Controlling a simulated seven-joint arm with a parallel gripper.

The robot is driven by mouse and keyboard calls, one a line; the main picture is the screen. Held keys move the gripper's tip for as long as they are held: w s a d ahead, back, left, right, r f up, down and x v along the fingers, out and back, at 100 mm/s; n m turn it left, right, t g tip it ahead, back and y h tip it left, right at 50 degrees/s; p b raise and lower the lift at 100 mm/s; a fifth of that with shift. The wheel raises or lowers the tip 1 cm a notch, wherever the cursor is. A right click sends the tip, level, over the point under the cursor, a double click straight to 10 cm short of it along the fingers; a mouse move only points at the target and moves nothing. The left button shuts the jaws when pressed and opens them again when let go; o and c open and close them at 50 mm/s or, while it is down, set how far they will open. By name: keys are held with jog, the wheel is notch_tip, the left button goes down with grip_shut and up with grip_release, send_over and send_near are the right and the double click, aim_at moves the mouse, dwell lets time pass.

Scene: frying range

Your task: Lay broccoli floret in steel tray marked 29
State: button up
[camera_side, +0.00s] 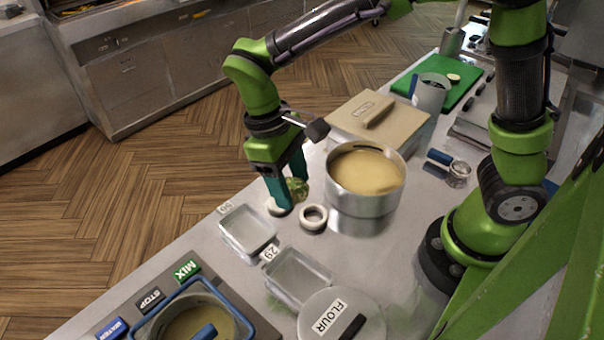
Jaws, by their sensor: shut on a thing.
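My gripper (289,194) points down over the counter, left of the steel pot. Its teal jaws are shut on a small yellow-green piece, which looks like the broccoli floret (298,188). A finger partly hides the piece, and I cannot tell whether it touches the counter. The steel tray marked 29 (318,296) is below the gripper in the picture, near the front of the counter. It looks empty, and its label stands at its upper left corner.
A white ring (313,218) and a pale round piece (274,207) lie by the gripper. The pot (362,204) of yellowish liquid stands close on the right. A flour lid (345,322) and a blue-rimmed basin (240,318) are near.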

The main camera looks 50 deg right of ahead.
jog(key=s+a+f+m, duration=0.2)
jog(key=s+a+f, duration=0.3)
jog(key=s+a, duration=0.15)
jog(key=m, duration=0.1)
send_over(297, 279)
jog(key=shift+y, duration=0.4)
jog(key=shift+f, duration=2.65)
jog(key=o, duration=0.9)
jog(key=shift+r, duration=0.1)
